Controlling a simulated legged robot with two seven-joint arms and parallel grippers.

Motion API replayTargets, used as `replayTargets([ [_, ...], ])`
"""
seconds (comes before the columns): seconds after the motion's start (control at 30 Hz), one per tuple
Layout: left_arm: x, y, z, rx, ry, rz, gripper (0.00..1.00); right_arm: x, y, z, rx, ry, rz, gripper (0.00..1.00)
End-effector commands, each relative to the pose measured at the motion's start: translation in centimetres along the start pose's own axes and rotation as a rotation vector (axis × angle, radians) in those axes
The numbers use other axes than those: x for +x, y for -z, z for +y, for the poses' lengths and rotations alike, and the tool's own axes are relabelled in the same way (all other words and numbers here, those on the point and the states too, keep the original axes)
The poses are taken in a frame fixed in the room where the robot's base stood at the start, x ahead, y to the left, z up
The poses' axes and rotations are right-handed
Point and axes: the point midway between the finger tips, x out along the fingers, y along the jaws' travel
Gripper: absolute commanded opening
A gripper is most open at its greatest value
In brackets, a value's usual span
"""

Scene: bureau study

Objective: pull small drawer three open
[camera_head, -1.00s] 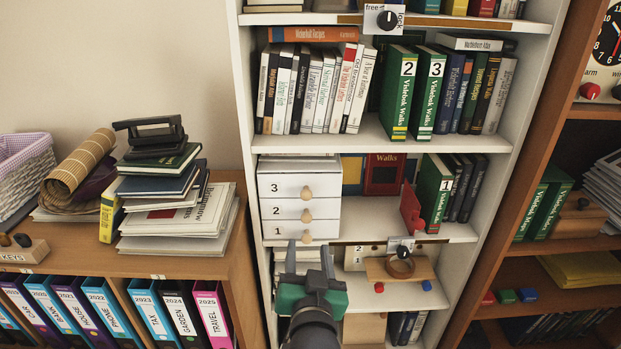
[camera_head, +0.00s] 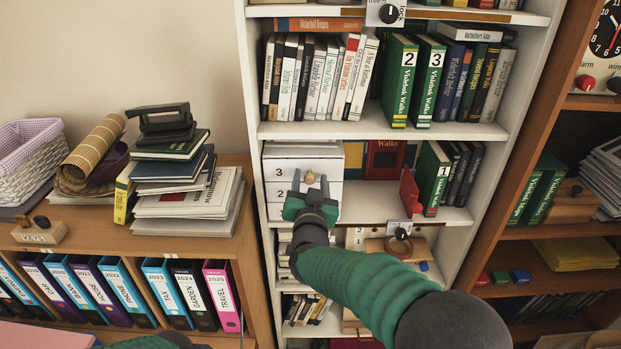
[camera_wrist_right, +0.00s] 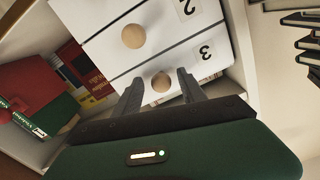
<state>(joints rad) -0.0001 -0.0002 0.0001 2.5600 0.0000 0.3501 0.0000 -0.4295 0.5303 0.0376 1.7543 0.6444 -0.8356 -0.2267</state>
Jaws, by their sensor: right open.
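A white unit of small drawers stands on a shelf of the white bookcase. Small drawer three (camera_head: 291,166), marked 3, is the top one and looks shut. Its round wooden knob (camera_head: 310,177) also shows in the right wrist view (camera_wrist_right: 161,80). My right gripper (camera_head: 311,183) is open, with its two fingers on either side of this knob. In the right wrist view the gripper (camera_wrist_right: 160,90) has a gap around the knob; I cannot tell whether either finger touches it. My left gripper is not in view.
Drawer two (camera_wrist_right: 141,31) has its own knob beside drawer three's. A red bookend (camera_head: 409,192) and green books (camera_head: 432,178) stand right of the unit. A wooden holder (camera_head: 398,247) sits on the shelf below. Stacked books (camera_head: 190,200) lie on the left cabinet.

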Motion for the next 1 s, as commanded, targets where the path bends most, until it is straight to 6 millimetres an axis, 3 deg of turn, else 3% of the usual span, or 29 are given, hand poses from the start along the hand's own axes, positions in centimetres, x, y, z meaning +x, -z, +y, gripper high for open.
replayTargets([
  [0.23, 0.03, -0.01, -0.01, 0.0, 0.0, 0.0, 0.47, 0.07, -0.06, 0.02, 0.0, 0.0, 0.0, 0.46],
  [0.6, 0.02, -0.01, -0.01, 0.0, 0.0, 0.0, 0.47, 0.04, 0.0, -0.03, 0.0, 0.001, 0.001, 0.0],
  [1.0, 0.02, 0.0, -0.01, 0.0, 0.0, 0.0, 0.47, 0.03, 0.07, -0.01, 0.0, 0.0, 0.002, 0.0],
])
